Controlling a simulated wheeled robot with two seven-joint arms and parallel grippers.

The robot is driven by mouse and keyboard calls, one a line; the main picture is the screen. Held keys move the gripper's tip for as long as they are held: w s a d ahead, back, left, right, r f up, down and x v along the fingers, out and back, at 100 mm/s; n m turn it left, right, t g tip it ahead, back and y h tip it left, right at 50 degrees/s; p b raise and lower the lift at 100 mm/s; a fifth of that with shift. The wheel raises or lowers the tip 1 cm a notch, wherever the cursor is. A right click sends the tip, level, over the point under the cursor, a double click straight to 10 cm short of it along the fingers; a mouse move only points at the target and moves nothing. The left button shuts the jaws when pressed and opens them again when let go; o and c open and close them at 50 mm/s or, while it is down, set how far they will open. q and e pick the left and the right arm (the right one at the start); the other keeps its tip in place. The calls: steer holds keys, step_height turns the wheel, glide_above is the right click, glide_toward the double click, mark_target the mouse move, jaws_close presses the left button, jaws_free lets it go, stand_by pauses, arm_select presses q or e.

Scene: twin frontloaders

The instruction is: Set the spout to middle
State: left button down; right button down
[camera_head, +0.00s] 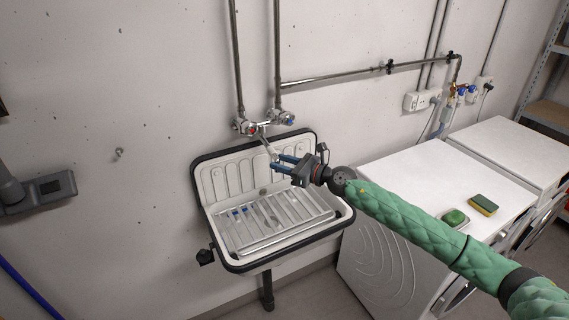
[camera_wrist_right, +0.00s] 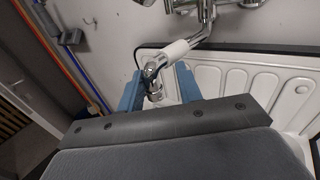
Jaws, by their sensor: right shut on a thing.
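The faucet spout (camera_head: 267,146) hangs from the wall mixer (camera_head: 263,125) above the white sink (camera_head: 207,178). It points down and slightly right in the head view. My right gripper (camera_head: 276,160) reaches in from the right and is shut on the spout near its end. In the right wrist view the white and chrome spout (camera_wrist_right: 174,52) runs down between the blue fingers of the gripper (camera_wrist_right: 158,90). The fingers partly hide the spout's tip. My left gripper is not in view.
A ribbed metal rack (camera_head: 275,222) lies in the sink. White frontloaders (camera_head: 440,165) stand to the right, with a green soap (camera_head: 455,218) and a yellow-green sponge (camera_head: 483,205) on the nearer one. Pipes run along the wall. Open space lies left of the sink.

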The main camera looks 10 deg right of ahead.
steer(key=c, duration=1.4)
jaws_free()
steer(key=shift+w+r, duration=0.2)
steer(key=shift+r, duration=0.35)
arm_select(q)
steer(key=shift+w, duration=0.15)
arm_select(e)
steer(key=shift+a+f, duration=0.15)
steer(key=shift+f, duration=0.25)
steer(key=shift+f, duration=0.1)
